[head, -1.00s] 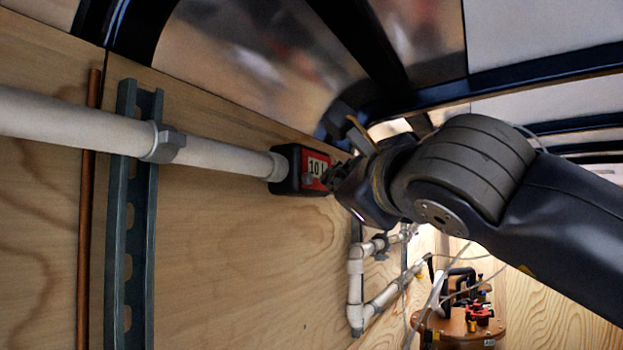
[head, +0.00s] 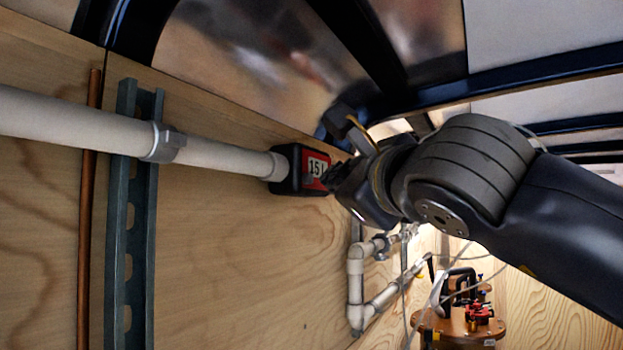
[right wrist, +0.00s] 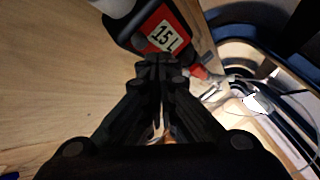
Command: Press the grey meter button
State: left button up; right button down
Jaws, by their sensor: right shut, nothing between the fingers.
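The meter (head: 288,170) is a black box with a red face at the end of a white pipe on the wood wall. Its display reads 15 L in the head view and also in the right wrist view (right wrist: 165,35). In the head view the right gripper (head: 334,178) covers part of the face; contact cannot be told. My left gripper is not in view.
A white pipe (head: 220,152) runs along the wall, clamped to a grey metal channel (head: 130,230). A copper pipe (head: 88,220) stands at the left.

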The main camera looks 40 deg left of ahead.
jog(key=shift+a, duration=0.2)
jog(key=shift+s+a, duration=0.15)
jog(key=shift+a, duration=0.1)
jog(key=shift+s+a+b, duration=0.1)
jog(key=shift+a+b, duration=0.2)
jog(key=shift+a, duration=0.2)
dwell(0.7)
jog(key=shift+d, duration=0.2)
jog(key=shift+w+d+b, duration=0.2)
jog(key=shift+d+b, duration=0.35)
jog(key=shift+d, duration=0.15)
